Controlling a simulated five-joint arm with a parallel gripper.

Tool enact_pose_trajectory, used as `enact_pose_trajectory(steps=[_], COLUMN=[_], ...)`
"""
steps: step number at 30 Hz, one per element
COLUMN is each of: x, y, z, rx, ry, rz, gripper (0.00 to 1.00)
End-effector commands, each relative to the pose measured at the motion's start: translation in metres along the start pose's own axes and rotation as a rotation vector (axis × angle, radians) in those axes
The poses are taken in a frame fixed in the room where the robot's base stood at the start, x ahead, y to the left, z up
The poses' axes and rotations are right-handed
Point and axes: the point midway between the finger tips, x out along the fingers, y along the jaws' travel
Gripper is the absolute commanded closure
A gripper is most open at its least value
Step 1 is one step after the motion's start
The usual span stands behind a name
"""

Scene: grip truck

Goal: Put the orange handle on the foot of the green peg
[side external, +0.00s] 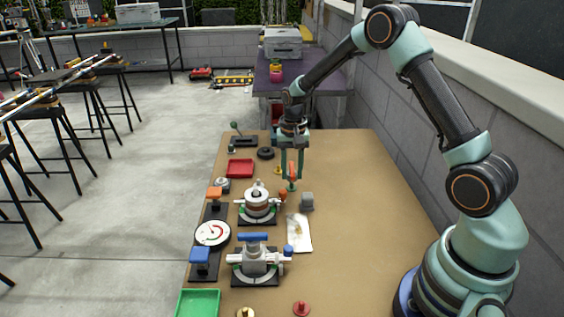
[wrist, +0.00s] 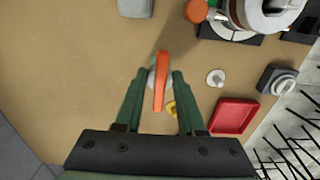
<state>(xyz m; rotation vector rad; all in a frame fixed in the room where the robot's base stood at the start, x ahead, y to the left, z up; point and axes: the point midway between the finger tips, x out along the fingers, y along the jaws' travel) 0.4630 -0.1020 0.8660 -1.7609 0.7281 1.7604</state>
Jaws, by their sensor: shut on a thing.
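In the wrist view a pale round disc (wrist: 151,79) is partly covered by the handle. I cannot tell whether handle and foot touch.
A grey block (side external: 306,201) and a valve with an orange knob (side external: 283,194) stand near, towards the camera. A red tray (side external: 240,168), a brass piece (side external: 278,171) and a black ring (side external: 265,153) lie to the left. The table right of my gripper is clear.

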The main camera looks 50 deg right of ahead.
Motion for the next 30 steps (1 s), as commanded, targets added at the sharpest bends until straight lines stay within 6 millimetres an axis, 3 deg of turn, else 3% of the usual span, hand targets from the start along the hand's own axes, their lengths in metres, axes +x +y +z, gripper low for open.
enact_pose_trajectory(steps=[30], x=[0.011], y=[0.000], z=[0.000], rx=[0.000], ry=[0.000], rz=[0.000], gripper=[1.00])
